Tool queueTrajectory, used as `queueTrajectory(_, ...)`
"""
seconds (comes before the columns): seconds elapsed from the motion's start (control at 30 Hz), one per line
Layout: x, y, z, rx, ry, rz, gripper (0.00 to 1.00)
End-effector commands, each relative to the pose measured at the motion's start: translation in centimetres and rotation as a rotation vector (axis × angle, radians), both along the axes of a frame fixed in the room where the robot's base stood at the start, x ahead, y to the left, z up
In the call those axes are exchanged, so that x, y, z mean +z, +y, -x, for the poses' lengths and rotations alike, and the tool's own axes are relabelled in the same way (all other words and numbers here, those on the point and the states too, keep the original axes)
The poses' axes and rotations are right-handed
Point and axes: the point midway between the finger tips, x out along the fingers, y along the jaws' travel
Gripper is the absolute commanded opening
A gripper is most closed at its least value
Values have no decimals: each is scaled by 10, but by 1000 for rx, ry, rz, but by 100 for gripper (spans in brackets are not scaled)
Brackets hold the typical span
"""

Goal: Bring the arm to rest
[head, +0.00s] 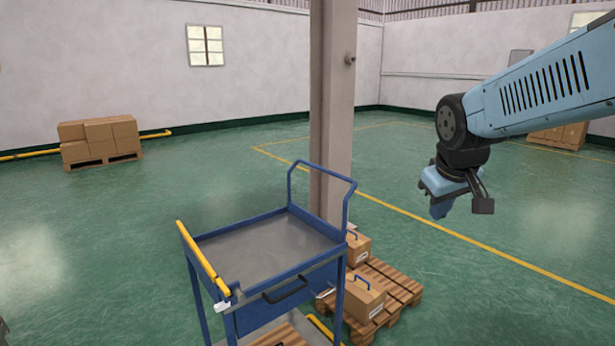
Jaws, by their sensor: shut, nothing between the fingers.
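My arm reaches in from the right edge of the head view, light blue with a dark wrist joint. My gripper (441,208) hangs at its end, pointing down, shut and empty. It is in the air above the green floor, to the right of the blue cart and apart from everything. A small dark part sticks out beside the gripper on its right. The fingertips are small in this view.
A blue cart (265,250) with a bare grey top stands at the lower middle. A column (332,110) rises behind it. A pallet (400,290) with cardboard boxes (363,297) lies right of the cart. Boxes (98,140) stand at far left. Open floor (530,220) lies right.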

Motion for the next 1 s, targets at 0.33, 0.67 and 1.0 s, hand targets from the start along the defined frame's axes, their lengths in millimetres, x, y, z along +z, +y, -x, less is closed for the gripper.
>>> queueTrajectory(0.33,12,15,90,-163,-48,-163,0)
queueTrajectory(0.67,9,22,121,-221,-58,-226,0)
queueTrajectory(1.0,9,22,121,-220,-58,-225,0)
